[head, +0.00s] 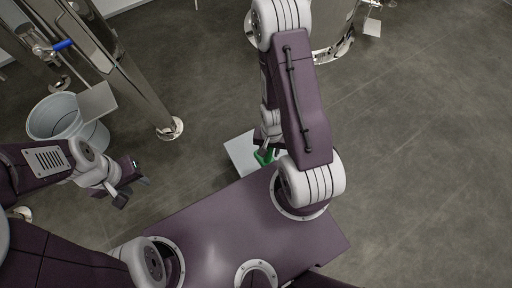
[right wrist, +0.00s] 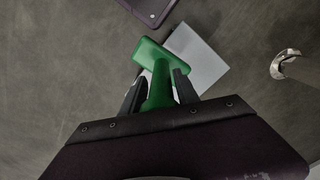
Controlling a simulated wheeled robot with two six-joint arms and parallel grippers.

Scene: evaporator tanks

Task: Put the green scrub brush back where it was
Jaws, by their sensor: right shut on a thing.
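The green scrub brush (right wrist: 158,88) is between the two dark fingers of my right gripper (right wrist: 158,92) in the right wrist view. The gripper is shut on its handle, and the wider head sticks out beyond the fingertips. In the head view only a small green part of the brush (head: 264,157) shows below my right gripper (head: 267,146), with my arm covering much of it. My left gripper (head: 131,191) is empty at the left, its fingers apart, far from the brush.
A pale square plate (head: 238,153) lies behind the brush; it also shows in the right wrist view (right wrist: 204,62). A grey bucket (head: 53,118) stands at the left beside steel tank legs (head: 140,90). Another steel tank (head: 335,35) stands at the top. Floor at the right is clear.

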